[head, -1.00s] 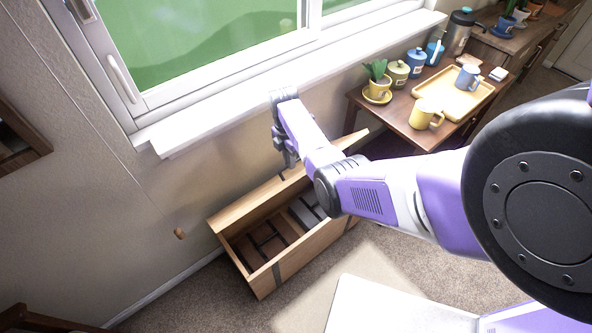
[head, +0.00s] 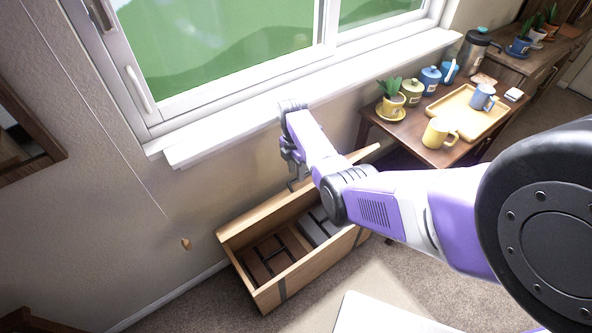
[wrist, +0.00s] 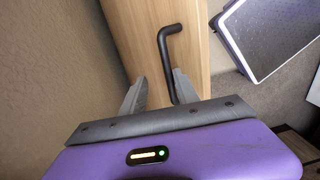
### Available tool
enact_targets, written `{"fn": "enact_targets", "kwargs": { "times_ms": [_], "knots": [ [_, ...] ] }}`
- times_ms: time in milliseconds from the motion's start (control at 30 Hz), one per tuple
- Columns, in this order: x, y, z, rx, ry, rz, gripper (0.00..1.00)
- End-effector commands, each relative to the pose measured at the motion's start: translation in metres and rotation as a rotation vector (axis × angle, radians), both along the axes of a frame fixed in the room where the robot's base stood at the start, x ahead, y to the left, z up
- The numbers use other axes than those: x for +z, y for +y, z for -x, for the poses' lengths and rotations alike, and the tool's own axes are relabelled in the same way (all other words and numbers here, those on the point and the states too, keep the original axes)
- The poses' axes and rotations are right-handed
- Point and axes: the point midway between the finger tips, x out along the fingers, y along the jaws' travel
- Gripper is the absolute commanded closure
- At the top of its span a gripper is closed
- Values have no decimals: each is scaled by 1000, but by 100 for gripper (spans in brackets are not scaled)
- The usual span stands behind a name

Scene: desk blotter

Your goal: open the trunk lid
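The wooden trunk (head: 316,272) stands on the carpet by the wall below the window. Its lid (head: 262,213) is raised at the back, and the dark-lined inside shows. My arm hides part of the lid and the trunk's right end. My gripper (head: 292,178) is at the raised lid. In the wrist view, the lid's wooden face (wrist: 143,35) carries a bent black handle (wrist: 163,45). The fingers (wrist: 155,88) are apart, with the handle's lower part between them, close to the right finger. Contact cannot be told.
A side table (head: 403,133) at the right holds a potted plant (head: 391,95), canisters, a yellow mug (head: 437,133) and a tray (head: 455,112). The window sill (head: 220,140) runs above the trunk. A pull cord with a wooden knob (head: 186,244) hangs at the left. Carpet shows in front.

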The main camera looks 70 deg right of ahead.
Motion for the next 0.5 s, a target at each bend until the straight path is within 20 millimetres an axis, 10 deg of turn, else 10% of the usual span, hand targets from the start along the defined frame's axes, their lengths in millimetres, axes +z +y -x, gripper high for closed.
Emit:
{"fn": "enact_targets", "kwargs": {
  "times_ms": [500],
  "knots": [
    [13, -4, -3, -1, -5, 7, 68]
  ]
}}
